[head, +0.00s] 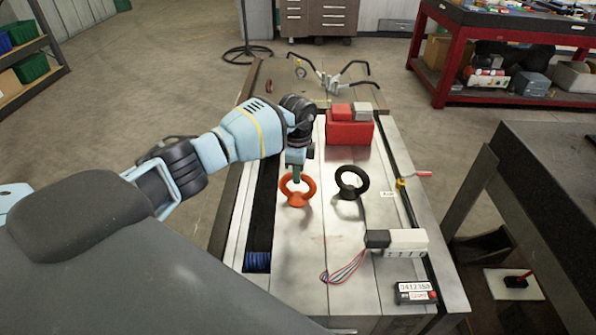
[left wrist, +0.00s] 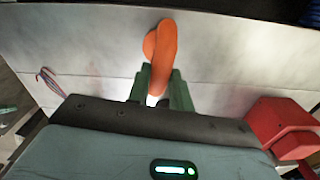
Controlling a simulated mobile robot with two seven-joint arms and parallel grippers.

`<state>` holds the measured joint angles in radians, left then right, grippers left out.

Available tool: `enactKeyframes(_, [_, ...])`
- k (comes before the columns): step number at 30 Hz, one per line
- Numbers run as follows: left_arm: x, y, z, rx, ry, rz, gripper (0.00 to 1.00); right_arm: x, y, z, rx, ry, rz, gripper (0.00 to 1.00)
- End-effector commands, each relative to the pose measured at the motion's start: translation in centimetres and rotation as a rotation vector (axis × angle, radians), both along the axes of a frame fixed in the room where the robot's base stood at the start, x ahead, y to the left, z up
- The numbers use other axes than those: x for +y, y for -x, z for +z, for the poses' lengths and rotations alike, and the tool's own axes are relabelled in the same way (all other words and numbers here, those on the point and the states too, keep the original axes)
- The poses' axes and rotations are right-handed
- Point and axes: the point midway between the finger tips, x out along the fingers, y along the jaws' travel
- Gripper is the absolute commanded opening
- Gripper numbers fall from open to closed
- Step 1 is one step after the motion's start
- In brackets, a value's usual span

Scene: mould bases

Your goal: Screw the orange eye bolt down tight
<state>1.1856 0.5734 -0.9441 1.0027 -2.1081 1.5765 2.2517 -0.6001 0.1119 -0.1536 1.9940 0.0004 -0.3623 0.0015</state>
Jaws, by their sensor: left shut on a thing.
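The orange eye bolt (head: 298,190) stands upright on the light metal mould base (head: 325,245). Its ring shows from above in the left wrist view (left wrist: 163,50). My left gripper (head: 295,178) comes down from above, and its green fingers are shut on the top of the ring. In the left wrist view the fingers (left wrist: 160,85) lie on both sides of the orange ring. The bolt's threaded shank is hidden, so I cannot tell how deep it sits. My right gripper is not in view.
A black eye bolt (head: 351,183) stands just right of the orange one. A red block (head: 349,128) sits behind. A grey connector block (head: 397,241) with coloured wires and a counter (head: 416,292) lie nearer. A dark table (head: 545,190) stands to the right.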

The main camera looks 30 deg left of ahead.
Motion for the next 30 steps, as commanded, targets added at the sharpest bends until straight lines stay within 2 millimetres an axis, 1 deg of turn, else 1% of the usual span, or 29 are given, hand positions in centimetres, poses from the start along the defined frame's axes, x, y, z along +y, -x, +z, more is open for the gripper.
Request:
enactKeyframes(1, [0.03, -0.22, 0.37, -0.009, 0.002, 0.001, 0.0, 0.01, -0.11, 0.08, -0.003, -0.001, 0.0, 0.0])
enactKeyframes(8, [0.04, -0.21, 0.34, -0.009, 0.001, -0.022, 0.0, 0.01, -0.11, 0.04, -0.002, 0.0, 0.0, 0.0])
enactKeyframes(15, [0.05, -0.23, 0.28, -0.009, 0.0, -0.23, 0.0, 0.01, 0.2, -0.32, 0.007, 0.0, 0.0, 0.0])
enactKeyframes(16, [0.03, -0.21, 0.29, -0.009, 0.0, -0.235, 0.24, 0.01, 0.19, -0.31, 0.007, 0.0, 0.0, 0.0])
enactKeyframes(21, [0.01, -0.14, 0.23, -0.006, -0.001, -0.23, 0.46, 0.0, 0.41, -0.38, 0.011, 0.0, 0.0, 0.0])
enactKeyframes(27, [0.0, -0.06, 0.09, -0.002, 0.0, -0.229, 0.47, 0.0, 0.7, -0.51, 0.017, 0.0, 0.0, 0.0])
enactKeyframes(28, [0.04, 0.17, -0.31, 0.005, -0.002, -0.228, 0.47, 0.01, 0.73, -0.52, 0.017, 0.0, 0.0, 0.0])
enactKeyframes(30, [0.03, 0.13, -0.17, 0.005, -0.001, -0.228, 0.47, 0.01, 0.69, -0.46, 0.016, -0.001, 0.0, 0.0])
